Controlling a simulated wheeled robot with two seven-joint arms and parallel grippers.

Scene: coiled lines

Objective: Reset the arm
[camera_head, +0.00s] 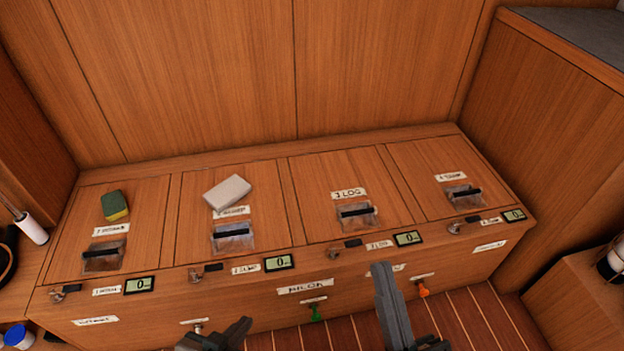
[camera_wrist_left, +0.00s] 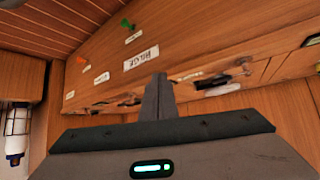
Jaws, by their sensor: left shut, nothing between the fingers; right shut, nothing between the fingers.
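My left gripper (camera_head: 238,328) is at the bottom edge of the head view, in front of the locker bench's front face, partly cut off. In the left wrist view its fingers (camera_wrist_left: 159,82) are together, with nothing between them. My right gripper (camera_head: 381,272) is further right in the head view, its dark fingers together, pointing up toward the bench front. It is empty. Most of both arms is out of view.
The wooden bench (camera_head: 330,155) has several lids with dark handles. A green-yellow sponge (camera_head: 115,206) and a pale block (camera_head: 227,192) lie on two lids. Green (camera_head: 316,312) and orange (camera_head: 423,289) knobs are on its front. A blue-capped jar (camera_head: 16,336) stands at left.

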